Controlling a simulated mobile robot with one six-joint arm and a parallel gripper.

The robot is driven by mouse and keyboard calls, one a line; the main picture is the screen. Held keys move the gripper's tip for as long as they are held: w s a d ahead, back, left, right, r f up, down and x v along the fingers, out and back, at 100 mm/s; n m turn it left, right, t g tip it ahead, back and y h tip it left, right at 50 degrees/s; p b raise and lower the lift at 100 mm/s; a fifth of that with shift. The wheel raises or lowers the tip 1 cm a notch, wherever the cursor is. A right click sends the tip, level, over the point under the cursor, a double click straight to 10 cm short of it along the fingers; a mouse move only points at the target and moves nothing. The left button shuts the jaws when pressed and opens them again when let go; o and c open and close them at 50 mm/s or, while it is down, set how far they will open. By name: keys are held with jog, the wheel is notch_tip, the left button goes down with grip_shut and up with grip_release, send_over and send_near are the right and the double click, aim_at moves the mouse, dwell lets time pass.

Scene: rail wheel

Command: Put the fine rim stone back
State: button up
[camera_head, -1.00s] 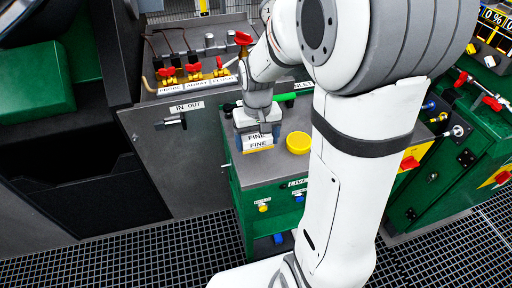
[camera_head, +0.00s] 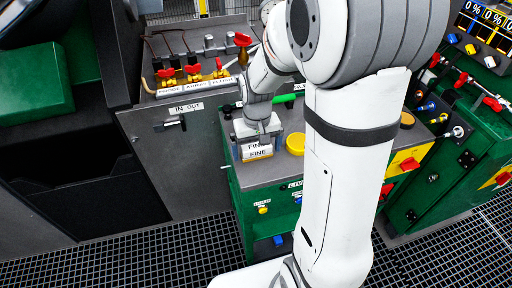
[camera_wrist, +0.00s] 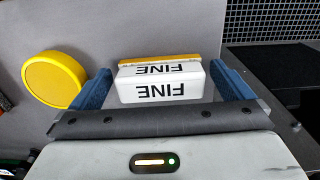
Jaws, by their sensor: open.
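The fine rim stone (camera_wrist: 160,88) is a white block marked FINE on two faces, with a yellow-orange strip along one edge. In the head view it (camera_head: 257,152) sits at the left part of the grey top of the green cabinet. My gripper (camera_wrist: 162,84) is open, with one blue finger on each side of the block in the wrist view. The fingers look apart from the block, with a narrow gap on the right; contact cannot be told. In the head view my gripper (camera_head: 258,136) is right above and behind the block, covering part of its upper label.
A round yellow disc (camera_head: 295,144) lies just right of the block; it also shows in the wrist view (camera_wrist: 53,79). A green rod (camera_head: 284,98) lies behind. Red-handled valves (camera_head: 193,70) stand on the grey cabinet at back left. My arm hides much of the cabinet top.

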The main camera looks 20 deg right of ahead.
aim_at(257, 147)
notch_tip(257, 147, up, 12)
jog(key=p, duration=0.2)
jog(key=s+t, duration=0.2)
jog(key=s, duration=1.1)
jog(key=shift+a+r, duration=0.15)
jog(key=shift+r, duration=0.05)
